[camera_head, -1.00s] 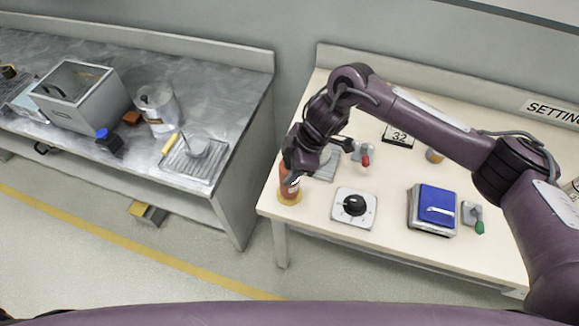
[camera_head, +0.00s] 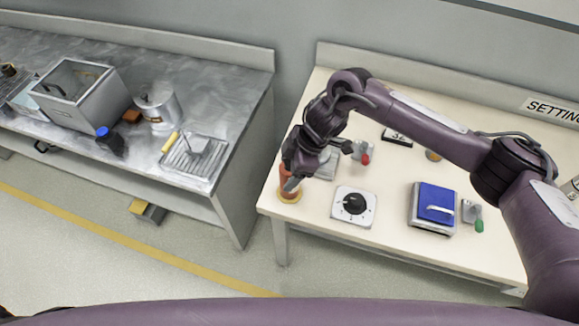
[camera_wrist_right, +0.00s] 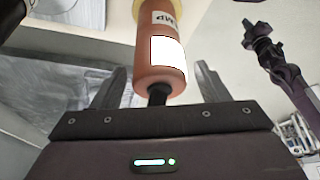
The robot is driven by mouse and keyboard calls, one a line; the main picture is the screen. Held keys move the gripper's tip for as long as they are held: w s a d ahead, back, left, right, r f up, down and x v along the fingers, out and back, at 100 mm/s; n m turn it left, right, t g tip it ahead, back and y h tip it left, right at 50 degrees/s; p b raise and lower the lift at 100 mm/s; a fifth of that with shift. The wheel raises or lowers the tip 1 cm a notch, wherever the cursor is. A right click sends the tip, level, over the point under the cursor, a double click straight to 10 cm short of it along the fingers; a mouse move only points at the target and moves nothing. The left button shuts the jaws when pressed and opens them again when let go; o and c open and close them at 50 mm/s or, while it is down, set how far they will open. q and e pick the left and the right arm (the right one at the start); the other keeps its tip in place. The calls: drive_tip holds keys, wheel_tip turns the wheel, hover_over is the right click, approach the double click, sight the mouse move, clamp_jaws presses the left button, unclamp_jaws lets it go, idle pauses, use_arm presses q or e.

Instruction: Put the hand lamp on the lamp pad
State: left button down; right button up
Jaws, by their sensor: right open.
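The hand lamp is an orange cylinder (camera_head: 284,175) with a white label, at the near left corner of the cream table. It stands on a yellow disc (camera_head: 291,198) that looks like the lamp pad. My right gripper (camera_head: 291,182) is over the lamp and partly hides it. In the right wrist view the lamp (camera_wrist_right: 160,70) is between the two spread fingers of the right gripper (camera_wrist_right: 161,76), with a gap on each side. Its black end points toward the palm.
A dial box (camera_head: 353,206), a blue-topped box (camera_head: 435,206) and a green-tipped switch (camera_head: 474,214) stand right of the lamp. A red-tipped switch (camera_head: 363,152) is behind. A grey bench (camera_head: 215,110) with a metal bin (camera_head: 85,97) is at left, across a floor gap.

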drive_tip(key=shift+w+d+r, duration=0.1)
drive_tip(key=shift+d+r, duration=0.1)
drive_tip(key=shift+r, duration=0.3)
drive_tip(key=b+v, duration=0.1)
drive_tip(key=v, duration=1)
drive_tip(key=shift+s, duration=0.25)
